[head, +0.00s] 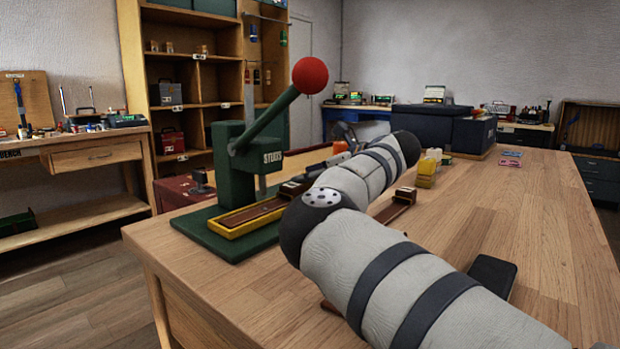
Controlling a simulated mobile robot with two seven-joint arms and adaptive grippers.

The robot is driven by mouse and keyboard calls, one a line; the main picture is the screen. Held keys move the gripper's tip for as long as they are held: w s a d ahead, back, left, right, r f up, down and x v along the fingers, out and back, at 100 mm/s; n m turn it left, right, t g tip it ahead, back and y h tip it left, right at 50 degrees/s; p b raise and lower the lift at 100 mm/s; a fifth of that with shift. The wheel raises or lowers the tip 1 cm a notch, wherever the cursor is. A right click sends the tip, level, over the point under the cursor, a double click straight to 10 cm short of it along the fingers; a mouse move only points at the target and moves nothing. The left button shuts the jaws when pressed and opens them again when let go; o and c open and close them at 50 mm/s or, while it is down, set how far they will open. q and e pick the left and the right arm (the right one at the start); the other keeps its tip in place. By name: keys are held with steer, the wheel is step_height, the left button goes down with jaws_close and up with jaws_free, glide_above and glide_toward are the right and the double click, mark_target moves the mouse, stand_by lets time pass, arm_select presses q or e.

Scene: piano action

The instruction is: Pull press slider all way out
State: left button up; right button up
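The green press (238,165) stands on the wooden workbench at centre left, with a "STUDS" label on its head. Its lever slants up to the right and ends in a red ball (310,75). The press slider (233,230), a yellow tray with a brown inset, lies low on the green base; its right end runs behind my arm. My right arm, in grey fabric with dark bands, crosses from the lower right and bends beside the slider. My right gripper's fingers are hidden or cannot be made out, so its hold is unclear. My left gripper is out of view.
A brown wooden piece (395,207), a yellow block (427,168) and a black flat object (492,272) lie around my arm. A dark red box (180,192) is behind the press. Dark blue cases (440,128) stand at the back.

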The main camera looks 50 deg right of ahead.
jaws_close()
steer(key=shift+d, duration=0.1)
steer(key=d+p, duration=0.1)
steer(key=d, duration=0.1)
steer(key=d+p, duration=0.1)
steer(key=d, duration=0.2)
steer(key=d+p, duration=0.1)
steer(key=d, duration=0.2)
steer(key=shift+w+r, duration=0.15)
steer(key=shift+w, duration=0.2)
steer(key=shift+d, duration=0.55)
jaws_free()
